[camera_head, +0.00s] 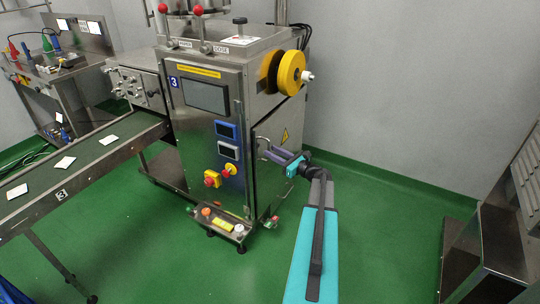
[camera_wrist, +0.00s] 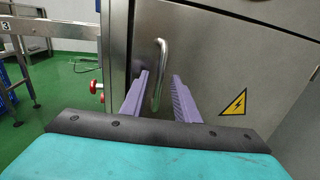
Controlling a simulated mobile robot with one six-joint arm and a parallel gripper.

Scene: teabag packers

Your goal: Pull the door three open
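The machine marked 3 (camera_head: 207,130) stands in the middle of the head view. Its side door (camera_wrist: 215,60) is a flat steel panel with a yellow warning triangle (camera_wrist: 234,103); a dark seam runs along its left and top edges, and I cannot tell whether it is fully closed. A curved metal handle (camera_wrist: 159,68) stands upright near the door's left edge. My gripper (camera_wrist: 160,76) points at the door with its purple fingers apart, one on each side of the handle, with a visible gap to it. In the head view my gripper (camera_head: 274,153) is beside the door.
A conveyor (camera_head: 93,152) with white packets runs left from the machine. A small steel box with buttons (camera_head: 220,224) sits low at the machine's front. Another steel unit (camera_head: 490,245) stands at the right. The green floor (camera_head: 385,215) between it and the machine is clear.

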